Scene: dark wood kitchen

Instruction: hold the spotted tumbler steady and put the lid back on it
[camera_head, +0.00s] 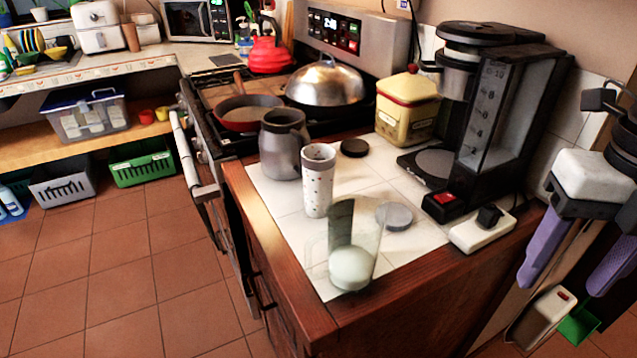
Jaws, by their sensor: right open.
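The spotted tumbler (318,185) stands upright on the white tiled counter, with no lid on its top. A flat grey disc (395,216) lies on the tiles to its right, and a dark round lid (354,147) lies behind it. I cannot tell for sure which of these fits the tumbler. My right gripper (562,284) is at the right edge, beyond the counter's right side, with its purple fingers apart and empty. It is well away from the tumbler and both discs. My left gripper is out of view.
A clear jug (341,225) with white contents stands in front of the tumbler. A grey pitcher (281,150) is close behind it on the left. A coffee maker (500,115), a white power strip (481,231) and a yellow tin (407,108) fill the right and back.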

